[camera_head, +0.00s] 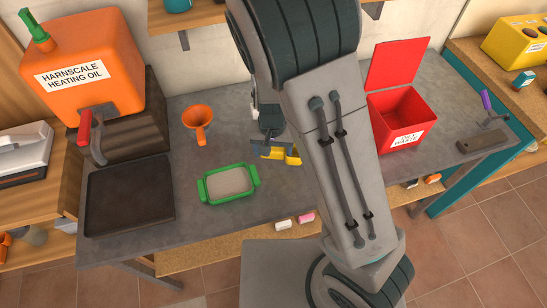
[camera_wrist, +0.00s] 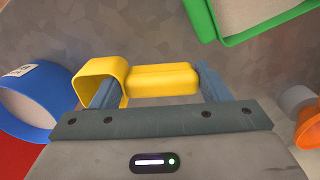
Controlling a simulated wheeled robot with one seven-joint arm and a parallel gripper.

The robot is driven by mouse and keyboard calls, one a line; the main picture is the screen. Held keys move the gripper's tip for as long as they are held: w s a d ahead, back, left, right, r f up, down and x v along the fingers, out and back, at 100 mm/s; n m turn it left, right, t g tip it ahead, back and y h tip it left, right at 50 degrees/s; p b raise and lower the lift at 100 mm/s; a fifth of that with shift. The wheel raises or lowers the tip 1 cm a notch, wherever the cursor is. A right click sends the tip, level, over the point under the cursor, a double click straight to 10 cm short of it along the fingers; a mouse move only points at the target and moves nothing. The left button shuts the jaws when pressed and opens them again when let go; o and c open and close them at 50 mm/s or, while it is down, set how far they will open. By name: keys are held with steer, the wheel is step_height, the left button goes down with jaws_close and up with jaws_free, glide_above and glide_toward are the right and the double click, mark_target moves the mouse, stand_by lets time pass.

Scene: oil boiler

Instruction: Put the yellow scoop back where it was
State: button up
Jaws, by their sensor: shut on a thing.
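The yellow scoop (camera_head: 291,156) is in my gripper (camera_head: 272,152), over the grey workbench, partly hidden by my arm in the head view. In the wrist view the scoop (camera_wrist: 160,80) lies across between the two blue-grey fingers of my gripper (camera_wrist: 153,88), its hollow end at the left finger and its solid yellow handle reaching to the right finger. A green-rimmed tray of pale granular material (camera_head: 228,184) stands left of the gripper in the head view. Its green rim also shows at the top right of the wrist view (camera_wrist: 217,22).
An orange funnel (camera_head: 198,120) and a black drip tray (camera_head: 128,197) are to the left. An orange heating oil can (camera_head: 85,65) is behind the tray. An open red waste bin (camera_head: 400,115) stands right of my arm. A blue round thing (camera_wrist: 35,100) is beside the gripper.

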mark_target(273, 155)
steer(key=shift+f, duration=1.95)
steer(key=shift+f+b, duration=0.15)
steer(key=shift+b, duration=0.15)
steer(key=o, duration=1)
steer(key=shift+c, duration=0.2)
